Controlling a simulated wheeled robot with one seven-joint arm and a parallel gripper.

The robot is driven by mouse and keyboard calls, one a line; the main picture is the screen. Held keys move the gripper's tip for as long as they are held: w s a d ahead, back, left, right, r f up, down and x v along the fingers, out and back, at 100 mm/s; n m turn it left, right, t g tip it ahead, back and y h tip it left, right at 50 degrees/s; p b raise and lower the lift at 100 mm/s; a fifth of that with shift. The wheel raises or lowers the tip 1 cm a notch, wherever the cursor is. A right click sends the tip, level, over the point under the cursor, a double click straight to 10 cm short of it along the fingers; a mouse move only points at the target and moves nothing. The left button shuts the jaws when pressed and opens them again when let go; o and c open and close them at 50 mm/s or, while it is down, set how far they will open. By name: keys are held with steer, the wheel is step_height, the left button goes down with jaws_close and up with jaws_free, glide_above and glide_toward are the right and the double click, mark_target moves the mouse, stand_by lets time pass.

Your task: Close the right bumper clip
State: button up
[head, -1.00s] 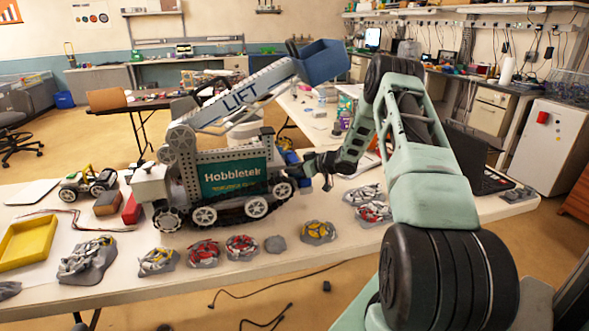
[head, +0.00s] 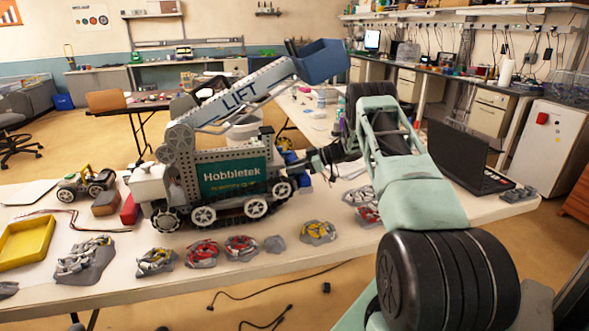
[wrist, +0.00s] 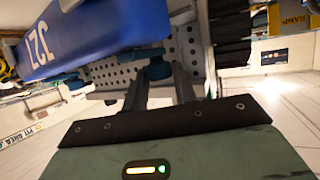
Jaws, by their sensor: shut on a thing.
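The tracked Hobbletek robot model (head: 232,178) stands on the white table in the head view. Its blue bumper (wrist: 100,35) fills the upper left of the wrist view, with a grey perforated plate (wrist: 110,76) behind it. A small blue-teal clip piece (wrist: 158,68) sits at the bumper's edge, and my gripper (wrist: 160,80) is shut on it. A similar teal piece (wrist: 66,80) shows farther left along the bumper. In the head view my gripper (head: 312,162) reaches the model's right end. The fingertips and clip are too small there to tell how far the clip is turned.
Several small grey, red and yellow parts (head: 241,248) lie along the table's front. A yellow tray (head: 27,243) is at the left. An open laptop (head: 468,160) stands right of my arm. The model's raised lift arm (head: 240,98) is above and left of my gripper.

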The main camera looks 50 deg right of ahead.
steer(key=o, duration=1)
steer(key=shift+c, duration=0.2)
steer(key=b+v, duration=0.2)
steer(key=v, duration=1.5)
steer(key=shift+b, duration=0.3)
steer(key=shift+s+d+r, duration=0.15)
steer(key=shift+s, duration=0.05)
